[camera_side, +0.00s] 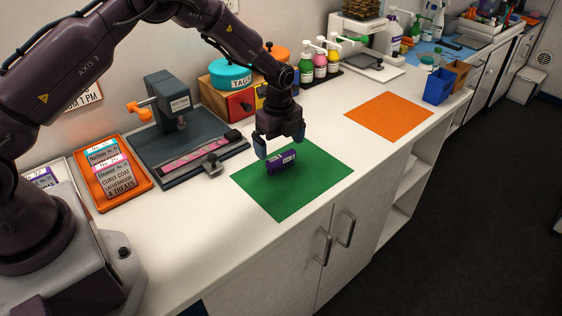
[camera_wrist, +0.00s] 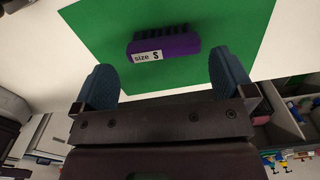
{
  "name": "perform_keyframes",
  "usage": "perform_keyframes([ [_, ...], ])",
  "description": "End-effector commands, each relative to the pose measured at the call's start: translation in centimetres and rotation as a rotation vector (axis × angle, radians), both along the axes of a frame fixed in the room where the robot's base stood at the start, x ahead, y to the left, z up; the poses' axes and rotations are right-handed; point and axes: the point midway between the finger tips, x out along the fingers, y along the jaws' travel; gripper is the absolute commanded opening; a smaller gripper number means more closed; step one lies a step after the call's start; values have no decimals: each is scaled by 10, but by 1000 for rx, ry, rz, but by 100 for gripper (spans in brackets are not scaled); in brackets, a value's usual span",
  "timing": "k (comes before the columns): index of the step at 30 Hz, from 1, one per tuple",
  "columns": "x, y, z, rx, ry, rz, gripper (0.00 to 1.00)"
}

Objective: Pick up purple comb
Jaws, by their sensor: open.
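The purple comb (camera_side: 281,161) lies on the green mat (camera_side: 268,194) on the counter. In the wrist view the purple comb (camera_wrist: 165,47) shows dark teeth pointing to the top of the picture and a white label reading "size S". My gripper (camera_side: 279,149) is above the mat, right by the comb in the side view. In the wrist view my gripper (camera_wrist: 165,80) has its two blue fingers wide apart and nothing between them. The comb lies ahead of the fingertips there, between their lines. The side view does not show clearly how much height separates fingers and comb.
An orange mat (camera_side: 389,117) lies to the right on the counter. A dark press fixture (camera_side: 178,130) and an orange tray (camera_side: 110,180) with labelled cards stand left. Drawers (camera_side: 240,103) and pump bottles (camera_side: 319,65) stand behind. The counter's front edge is near the green mat.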

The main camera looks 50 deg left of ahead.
Motion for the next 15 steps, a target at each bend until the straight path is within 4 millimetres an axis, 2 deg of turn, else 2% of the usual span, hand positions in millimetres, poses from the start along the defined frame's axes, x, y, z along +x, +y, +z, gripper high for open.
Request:
perform_keyframes([
  [5,0,-1,-12,0,0,0,100],
  [15,2,-3,-57,0,1,1,100],
])
